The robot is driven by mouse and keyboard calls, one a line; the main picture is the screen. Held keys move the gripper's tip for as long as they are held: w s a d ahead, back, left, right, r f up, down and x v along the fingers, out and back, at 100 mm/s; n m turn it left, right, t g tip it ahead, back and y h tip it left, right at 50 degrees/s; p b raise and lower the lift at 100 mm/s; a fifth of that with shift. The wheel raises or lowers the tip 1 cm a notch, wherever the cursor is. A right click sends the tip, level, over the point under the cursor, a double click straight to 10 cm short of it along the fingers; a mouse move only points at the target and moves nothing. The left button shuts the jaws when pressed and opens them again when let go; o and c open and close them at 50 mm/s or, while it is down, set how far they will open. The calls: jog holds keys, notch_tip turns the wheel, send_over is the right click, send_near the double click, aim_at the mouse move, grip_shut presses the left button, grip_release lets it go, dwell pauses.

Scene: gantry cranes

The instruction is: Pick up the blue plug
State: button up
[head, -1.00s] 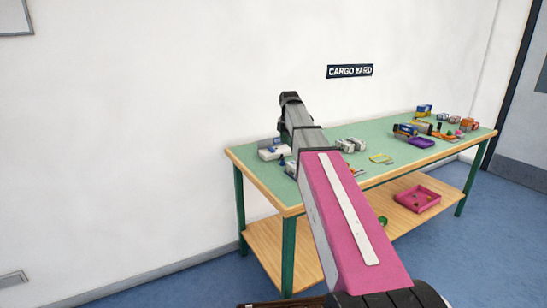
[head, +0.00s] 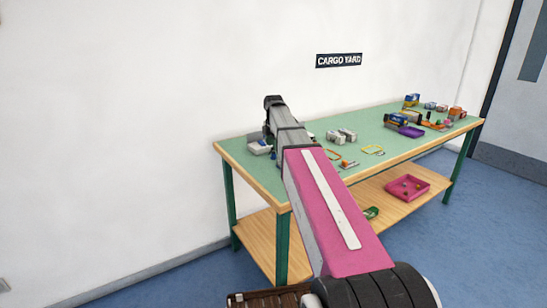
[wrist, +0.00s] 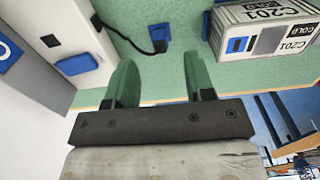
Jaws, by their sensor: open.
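The blue plug (wrist: 159,36) lies on the green tabletop in the wrist view, with a black cable running from it toward a white box (wrist: 55,35) at the left. My gripper (wrist: 160,77) is open, its two green fingers apart. The plug appears beyond the fingertips, roughly in line with the gap between them, and nothing is held. In the head view my arm hides the gripper and the plug; the white box (head: 260,148) shows just left of the arm.
A white and grey container marked C201 (wrist: 265,30) stands close to the right finger. Another blue piece (wrist: 77,63) sits at the white box's side. Several toy parts and a purple tray (head: 411,131) lie farther right on the table (head: 300,190). A pink tray (head: 407,188) is on the lower shelf.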

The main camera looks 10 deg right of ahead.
aim_at(274, 152)
notch_tip(274, 152, down, 5)
jog(key=shift+r, duration=0.1)
grip_shut()
dwell(0.4)
